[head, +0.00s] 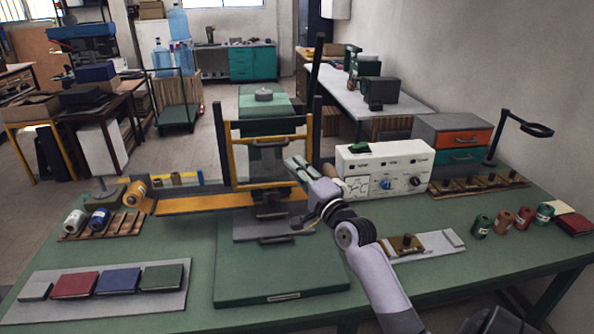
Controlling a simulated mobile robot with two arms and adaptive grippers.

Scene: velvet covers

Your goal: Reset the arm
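My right arm comes in from the lower right over the green table (470,235). Its gripper (298,166) points up and to the left, in front of the press frame (226,160) and beside the white control box (360,162). Its fingers are small and seen at an angle, so I cannot tell whether they are open or shut. I see no object clearly held in it. My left gripper is not in view.
A grey board with several covers (160,277) lies front left. A green base plate (282,285) lies front centre. Spools (75,222) lie in a left rack, and several small rolls (503,221) stand at right. A lamp (525,128) stands behind them.

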